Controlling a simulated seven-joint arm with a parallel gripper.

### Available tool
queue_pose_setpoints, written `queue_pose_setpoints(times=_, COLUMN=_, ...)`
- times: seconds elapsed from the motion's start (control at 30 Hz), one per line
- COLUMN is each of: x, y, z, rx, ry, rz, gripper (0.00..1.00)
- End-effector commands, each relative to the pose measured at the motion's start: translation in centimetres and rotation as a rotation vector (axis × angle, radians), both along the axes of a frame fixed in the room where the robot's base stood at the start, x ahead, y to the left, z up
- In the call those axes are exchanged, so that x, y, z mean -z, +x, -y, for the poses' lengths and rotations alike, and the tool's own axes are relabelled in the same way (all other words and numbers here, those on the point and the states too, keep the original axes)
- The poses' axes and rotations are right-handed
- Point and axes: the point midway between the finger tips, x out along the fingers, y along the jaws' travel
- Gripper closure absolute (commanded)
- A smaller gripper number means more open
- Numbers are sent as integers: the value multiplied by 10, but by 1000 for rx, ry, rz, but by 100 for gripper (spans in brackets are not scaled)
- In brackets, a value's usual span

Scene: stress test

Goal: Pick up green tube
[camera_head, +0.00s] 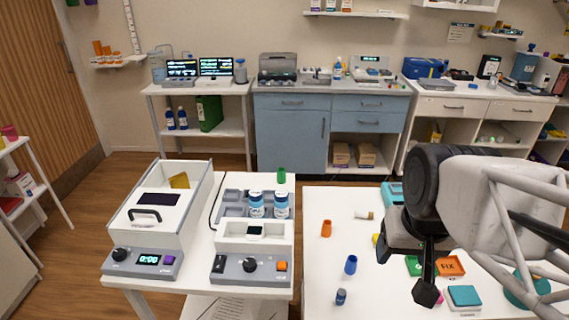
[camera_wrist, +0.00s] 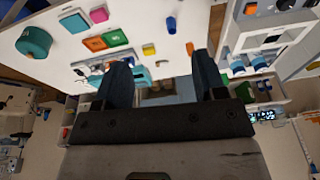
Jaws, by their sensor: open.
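The green tube (camera_head: 281,175) stands upright at the back right corner of the left table in the head view, behind the rack with white-labelled blue bottles. My gripper (camera_head: 422,278) is over the right table, well to the right of the green tube and nearer the camera. In the wrist view my gripper (camera_wrist: 163,80) has its two dark fingers wide apart, with nothing held between them.
On the right table stand an orange tube (camera_head: 326,228), a blue tube (camera_head: 351,265) and a small dark vial (camera_head: 341,296). A pale vial (camera_head: 364,214) lies behind them. Bottles (camera_head: 256,206) stand in the rack before the green tube. A gap separates the two tables.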

Motion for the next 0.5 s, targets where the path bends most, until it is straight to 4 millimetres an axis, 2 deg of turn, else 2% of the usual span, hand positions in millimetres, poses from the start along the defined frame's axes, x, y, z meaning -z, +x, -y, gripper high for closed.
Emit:
queue_pose_setpoints(times=0.17, x=1, y=23, z=-11, rx=61, ry=75, rz=-40, gripper=36)
queue_pose_setpoints(times=0.5, x=5, y=88, z=-41, rx=240, ry=279, rz=-150, gripper=36)
